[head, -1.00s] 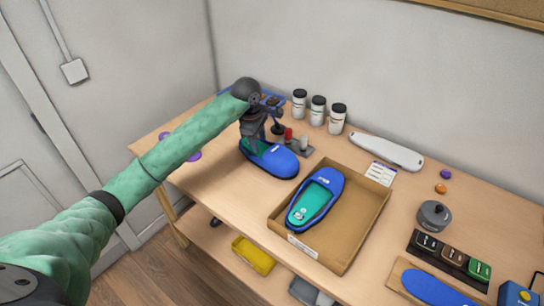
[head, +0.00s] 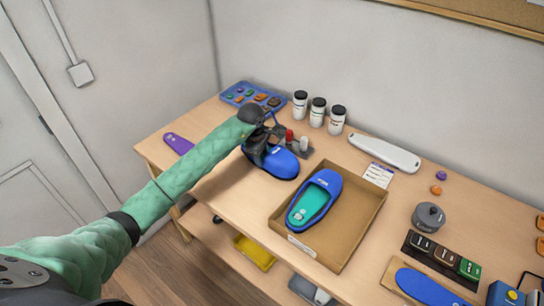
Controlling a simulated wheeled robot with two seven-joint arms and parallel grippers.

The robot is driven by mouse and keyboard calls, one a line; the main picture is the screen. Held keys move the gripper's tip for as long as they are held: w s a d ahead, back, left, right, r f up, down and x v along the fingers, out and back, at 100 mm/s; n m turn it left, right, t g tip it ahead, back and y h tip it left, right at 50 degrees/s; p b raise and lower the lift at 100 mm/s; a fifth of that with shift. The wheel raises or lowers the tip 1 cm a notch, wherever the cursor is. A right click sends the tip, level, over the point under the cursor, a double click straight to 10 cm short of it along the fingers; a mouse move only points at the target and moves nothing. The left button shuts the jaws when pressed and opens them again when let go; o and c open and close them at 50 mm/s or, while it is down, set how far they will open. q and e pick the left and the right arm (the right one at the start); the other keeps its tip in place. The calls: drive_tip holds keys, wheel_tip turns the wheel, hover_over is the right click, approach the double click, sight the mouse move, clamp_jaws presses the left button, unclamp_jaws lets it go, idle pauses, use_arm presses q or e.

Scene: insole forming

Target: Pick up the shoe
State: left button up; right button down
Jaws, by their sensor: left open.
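A blue shoe (head: 281,166) lies on the table left of the cardboard tray, its rounded toe towards the right. My left gripper (head: 258,158) is open over the shoe's left, open end and hides part of it. I cannot tell whether the fingers touch the shoe. A second blue shoe (head: 331,181) with a teal inside lies in the cardboard tray (head: 357,225). My right gripper does not show.
A blue tray of small pieces (head: 245,87), white jars (head: 318,112) and a red-knobbed stand (head: 290,135) are near the left gripper. A purple insole (head: 177,143) lies at the left edge. A grey pot (head: 428,216) stands right.

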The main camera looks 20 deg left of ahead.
use_arm(q)
drive_tip(key=shift+f, duration=0.2)
drive_tip(key=shift+c, duration=0.4)
clamp_jaws()
drive_tip(key=shift+r, duration=0.1)
